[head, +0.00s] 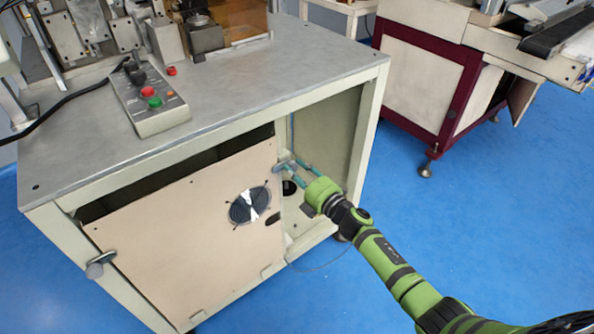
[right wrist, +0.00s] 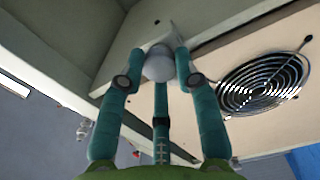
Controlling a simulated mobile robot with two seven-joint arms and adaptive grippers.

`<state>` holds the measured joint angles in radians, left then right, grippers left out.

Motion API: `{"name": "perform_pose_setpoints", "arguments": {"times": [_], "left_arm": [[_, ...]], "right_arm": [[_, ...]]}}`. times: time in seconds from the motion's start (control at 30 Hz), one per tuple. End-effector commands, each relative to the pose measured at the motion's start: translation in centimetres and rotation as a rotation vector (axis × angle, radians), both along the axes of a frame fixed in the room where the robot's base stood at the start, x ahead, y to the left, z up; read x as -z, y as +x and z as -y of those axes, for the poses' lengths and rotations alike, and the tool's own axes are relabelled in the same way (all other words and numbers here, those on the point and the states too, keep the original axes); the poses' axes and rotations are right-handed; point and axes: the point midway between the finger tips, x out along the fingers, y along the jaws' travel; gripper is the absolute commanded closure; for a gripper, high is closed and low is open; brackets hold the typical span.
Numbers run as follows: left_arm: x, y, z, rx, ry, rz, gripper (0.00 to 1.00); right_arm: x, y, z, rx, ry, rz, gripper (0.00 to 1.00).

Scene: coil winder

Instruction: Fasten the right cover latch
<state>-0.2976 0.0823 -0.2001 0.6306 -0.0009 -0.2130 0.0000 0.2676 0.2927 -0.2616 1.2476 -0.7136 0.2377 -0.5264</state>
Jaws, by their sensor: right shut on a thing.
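The beige cover panel (head: 180,235) stands across the left part of the cabinet's front opening, with a dark gap above its top edge. The left latch (head: 100,264), a grey metal knob, sits at the cover's left side. My right gripper (head: 287,168) is at the cover's upper right edge. In the right wrist view, its teal fingers are closed around the rounded grey knob of the right latch (right wrist: 158,63). The fingers hide much of this latch in the head view, and I cannot tell its exact angle. My left gripper is not in view.
A round fan grille (head: 249,206) is on the cover, also close to the fingers in the right wrist view (right wrist: 263,84). The cabinet opening right of the cover is open. A control box (head: 150,100) stands on the tabletop (head: 235,85).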

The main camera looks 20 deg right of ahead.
Motion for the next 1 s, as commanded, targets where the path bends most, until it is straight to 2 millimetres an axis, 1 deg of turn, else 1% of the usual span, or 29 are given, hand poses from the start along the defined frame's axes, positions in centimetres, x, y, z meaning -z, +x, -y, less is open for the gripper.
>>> {"name": "perform_pose_setpoints", "arguments": {"times": [0.03, 0.37, 0.4, 0.43, 0.47, 0.83, 0.93, 1.0], "left_arm": [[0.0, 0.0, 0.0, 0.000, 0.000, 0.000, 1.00], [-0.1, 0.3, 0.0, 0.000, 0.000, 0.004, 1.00], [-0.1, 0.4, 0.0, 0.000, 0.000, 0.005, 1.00], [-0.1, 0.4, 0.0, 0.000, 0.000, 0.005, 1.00], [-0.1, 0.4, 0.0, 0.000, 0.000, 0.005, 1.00], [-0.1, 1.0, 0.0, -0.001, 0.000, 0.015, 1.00], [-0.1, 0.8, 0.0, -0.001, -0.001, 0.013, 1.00], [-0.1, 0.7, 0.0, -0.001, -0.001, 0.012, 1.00]], "right_arm": [[-0.6, 0.4, 0.7, 0.014, 0.006, 0.007, 1.00], [-0.6, 0.4, 0.7, 0.014, 0.007, 0.006, 1.00], [-0.6, 0.4, 0.7, 0.014, 0.007, 0.006, 0.60], [-0.6, 0.4, 0.7, 0.014, 0.006, 0.007, 0.48], [-0.6, 0.4, 0.7, 0.013, 0.006, 0.007, 0.44], [-0.2, -0.1, 0.4, 0.006, 0.004, 0.001, 0.44], [-0.1, -1.0, 0.8, 0.006, 0.002, 0.000, 0.44], [0.0, -2.0, 1.1, 0.006, 0.001, 0.000, 0.44]]}}
